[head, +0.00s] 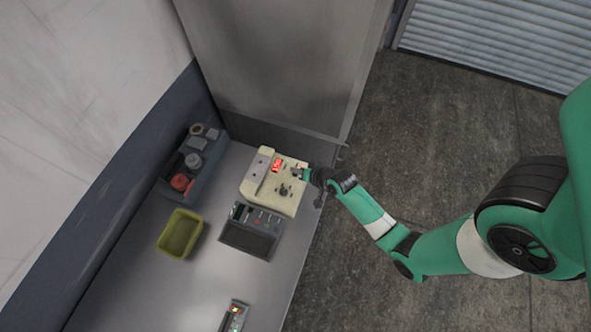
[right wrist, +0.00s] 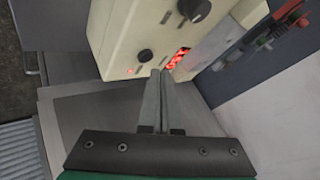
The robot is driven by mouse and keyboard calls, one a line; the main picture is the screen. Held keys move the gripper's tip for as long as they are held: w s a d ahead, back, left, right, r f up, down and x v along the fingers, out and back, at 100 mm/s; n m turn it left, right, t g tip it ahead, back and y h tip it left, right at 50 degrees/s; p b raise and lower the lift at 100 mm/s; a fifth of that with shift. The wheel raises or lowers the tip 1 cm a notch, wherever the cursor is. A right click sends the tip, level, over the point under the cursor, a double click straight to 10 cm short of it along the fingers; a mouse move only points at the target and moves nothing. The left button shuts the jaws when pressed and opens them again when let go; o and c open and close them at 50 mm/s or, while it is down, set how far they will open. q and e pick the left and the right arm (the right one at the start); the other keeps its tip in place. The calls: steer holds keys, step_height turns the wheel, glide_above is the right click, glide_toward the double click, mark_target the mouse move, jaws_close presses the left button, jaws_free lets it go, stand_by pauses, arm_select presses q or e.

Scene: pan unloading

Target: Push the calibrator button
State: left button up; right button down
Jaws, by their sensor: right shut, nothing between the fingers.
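The cream box with a lit red display (head: 262,187), which I take as the calibrator, stands on the table near its right edge. Dark knobs show on its face. In the right wrist view the cream box (right wrist: 118,30) fills the top, with a dark knob and a small red light on its panel. I cannot tell which part is the button. My right gripper (head: 302,175) is at the box's right side. In the right wrist view its fingers (right wrist: 159,74) are shut and empty, tips close to the panel between knob and red display; contact cannot be told. My left gripper is not in view.
A grey device (head: 249,239) with a small screen lies just below the cream box. A yellow-green bin (head: 180,233) stands to its left. A dark rack (head: 204,167) holds a red item at the back. A small device (head: 233,318) lies at the front. Bare table lies between.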

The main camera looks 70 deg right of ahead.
stand_by(0.3)
steer(key=shift+f+b, duration=0.3)
steer(key=shift+f, duration=0.15)
steer(key=shift+f+b, duration=0.3)
steer(key=shift+f, duration=0.15)
stand_by(0.5)
steer(key=shift+r, duration=0.15)
steer(key=shift+r+p, duration=0.75)
steer(key=shift+p, duration=0.25)
step_height(320, 180, up, 6)
steer(key=p, duration=0.6)
